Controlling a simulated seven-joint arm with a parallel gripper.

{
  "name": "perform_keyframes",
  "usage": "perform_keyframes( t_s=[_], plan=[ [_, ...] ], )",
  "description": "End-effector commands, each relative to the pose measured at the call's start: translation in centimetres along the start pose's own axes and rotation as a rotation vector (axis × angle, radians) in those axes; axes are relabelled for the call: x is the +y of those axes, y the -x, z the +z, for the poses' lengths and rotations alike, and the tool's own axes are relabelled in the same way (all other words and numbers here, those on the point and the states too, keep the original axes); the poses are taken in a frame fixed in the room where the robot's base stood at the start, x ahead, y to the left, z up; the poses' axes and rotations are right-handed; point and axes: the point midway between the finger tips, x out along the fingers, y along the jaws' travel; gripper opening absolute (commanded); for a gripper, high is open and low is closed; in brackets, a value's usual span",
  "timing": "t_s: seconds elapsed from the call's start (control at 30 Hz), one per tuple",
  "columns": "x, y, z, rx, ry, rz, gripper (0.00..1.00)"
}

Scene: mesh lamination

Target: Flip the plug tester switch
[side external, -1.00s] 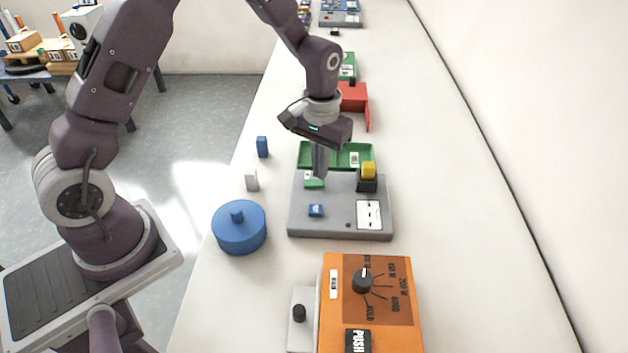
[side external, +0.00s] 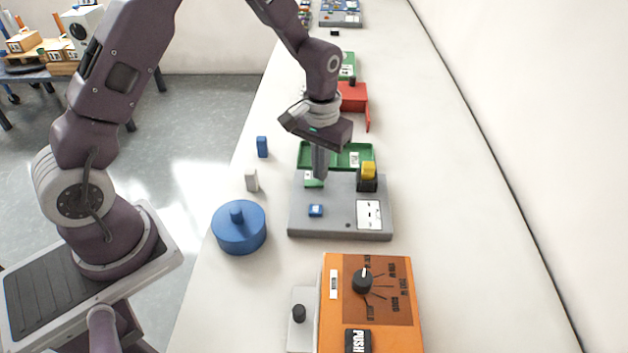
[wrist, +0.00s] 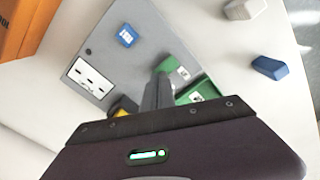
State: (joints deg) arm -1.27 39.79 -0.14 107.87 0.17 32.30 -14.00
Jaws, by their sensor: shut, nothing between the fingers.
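The plug tester appears to be the grey box (side external: 335,225) on the bench, also in the wrist view (wrist: 110,40). It carries a small blue part (side external: 316,210), a white socket panel (side external: 369,214), a green labelled part (side external: 312,183) at its far left, and a yellow-and-black piece (side external: 368,172) at its far right. I cannot tell for sure which part is the switch. My gripper (side external: 320,177) is shut and empty, pointing down beside the green part. In the wrist view the fingers (wrist: 164,70) partly cover the green part (wrist: 180,75); contact is unclear.
A green tray (side external: 337,152) lies just behind the box. A blue round lidded container (side external: 239,230), a white block (side external: 251,180) and a blue block (side external: 262,147) stand to the left. An orange device (side external: 400,270) is in front. The bench to the right is clear.

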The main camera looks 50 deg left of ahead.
Motion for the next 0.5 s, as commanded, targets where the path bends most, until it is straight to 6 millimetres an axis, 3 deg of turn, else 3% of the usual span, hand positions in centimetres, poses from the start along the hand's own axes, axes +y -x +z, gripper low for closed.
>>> perform_keyframes(
  t_s=[0.5],
  plan=[
    [-0.01, -0.80, 0.03, -0.001, 0.000, 0.000, 0.00]
  ],
)
